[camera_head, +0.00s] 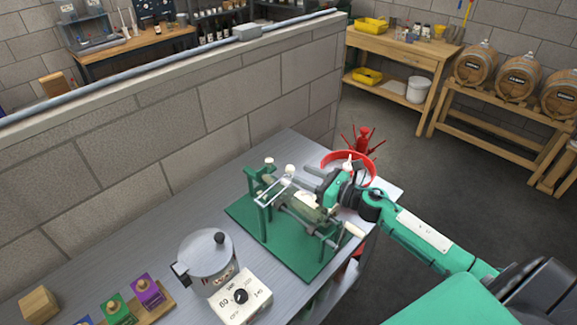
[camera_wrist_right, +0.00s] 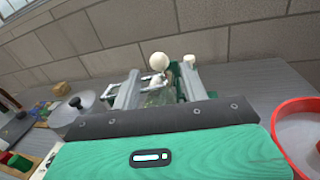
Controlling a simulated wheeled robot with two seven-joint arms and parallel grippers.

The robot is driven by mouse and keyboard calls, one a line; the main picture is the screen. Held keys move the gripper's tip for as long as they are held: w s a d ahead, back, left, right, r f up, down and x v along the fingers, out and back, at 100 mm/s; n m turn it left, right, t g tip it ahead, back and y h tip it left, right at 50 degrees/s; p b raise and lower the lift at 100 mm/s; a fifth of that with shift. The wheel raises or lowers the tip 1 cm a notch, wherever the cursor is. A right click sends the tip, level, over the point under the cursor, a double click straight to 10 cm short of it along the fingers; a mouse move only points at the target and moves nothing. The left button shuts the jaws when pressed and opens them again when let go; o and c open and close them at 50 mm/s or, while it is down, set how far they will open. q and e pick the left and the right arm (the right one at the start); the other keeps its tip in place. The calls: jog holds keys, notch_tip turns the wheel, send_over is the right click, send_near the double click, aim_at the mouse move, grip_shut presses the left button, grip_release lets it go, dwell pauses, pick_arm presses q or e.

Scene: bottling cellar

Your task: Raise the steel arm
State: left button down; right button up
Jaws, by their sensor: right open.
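A green stand (camera_head: 245,218) on the bench carries a bottle (camera_head: 300,197) lying on its side. The steel arm (camera_head: 270,188) is a pale metal frame above the left part of the stand, with a white ball knob (camera_head: 289,169) near its end. My right gripper (camera_head: 312,182) reaches in from the right, its jaws open and close to the knob. In the right wrist view the knob (camera_wrist_right: 159,60) shows ahead of my right gripper (camera_wrist_right: 155,88), between the lines of its fingers; I cannot tell whether they touch. My left gripper is out of view.
A red ring (camera_head: 327,157) stands right beside my right gripper. A block wall (camera_head: 200,105) runs behind the bench (camera_head: 180,222).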

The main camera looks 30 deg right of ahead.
aim_at(290, 169)
jog(key=p+x, duration=0.1)
jog(key=x, duration=0.3)
jog(key=shift+a+r+p, duration=0.1)
jog(key=shift+r+p, duration=0.05)
jog(key=shift+p, duration=0.2)
jog(key=shift+p+x, duration=0.3)
jog(key=shift+x, duration=0.45)
grip_shut()
